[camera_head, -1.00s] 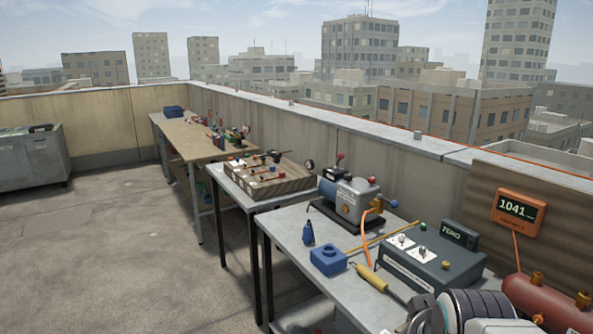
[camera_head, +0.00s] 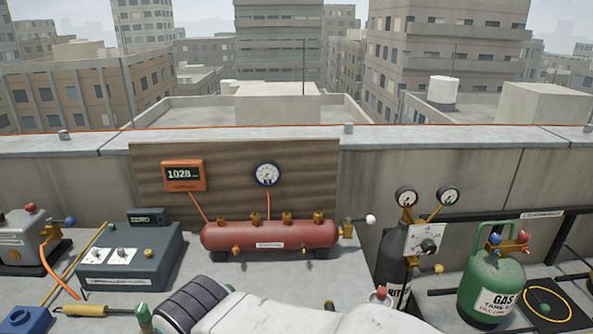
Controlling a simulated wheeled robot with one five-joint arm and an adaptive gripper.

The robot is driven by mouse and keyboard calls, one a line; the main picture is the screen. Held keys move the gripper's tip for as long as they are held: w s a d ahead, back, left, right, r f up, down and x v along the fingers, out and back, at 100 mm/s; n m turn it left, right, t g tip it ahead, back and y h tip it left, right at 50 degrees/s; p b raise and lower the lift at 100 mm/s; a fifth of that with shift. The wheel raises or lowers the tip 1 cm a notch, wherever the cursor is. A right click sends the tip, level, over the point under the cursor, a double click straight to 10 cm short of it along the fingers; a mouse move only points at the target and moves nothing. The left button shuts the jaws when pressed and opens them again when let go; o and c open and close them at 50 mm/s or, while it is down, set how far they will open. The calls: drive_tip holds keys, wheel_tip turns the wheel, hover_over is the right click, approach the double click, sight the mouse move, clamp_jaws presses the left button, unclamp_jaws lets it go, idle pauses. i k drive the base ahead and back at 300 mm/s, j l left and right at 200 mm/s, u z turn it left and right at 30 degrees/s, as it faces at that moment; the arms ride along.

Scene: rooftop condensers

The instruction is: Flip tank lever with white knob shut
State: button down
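The red tank (camera_head: 270,235) lies on its side on the bench, with several brass fittings along its top. At its right end is a brass valve (camera_head: 346,230). From the valve a short dark lever reaches right to a white round knob (camera_head: 370,219). The lever looks roughly in line with the tank; its exact angle is hard to tell. Part of my arm crosses the bottom middle of the view, in front of the tank. My gripper is not visible, and nothing touches the lever.
A round gauge (camera_head: 267,174) and an orange display (camera_head: 184,176) reading about 1028 hang on the brown board (camera_head: 222,195). A grey ZERO box (camera_head: 130,256) stands left.

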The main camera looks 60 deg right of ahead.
sight(369, 219)
drive_tip(key=z, duration=1.55)
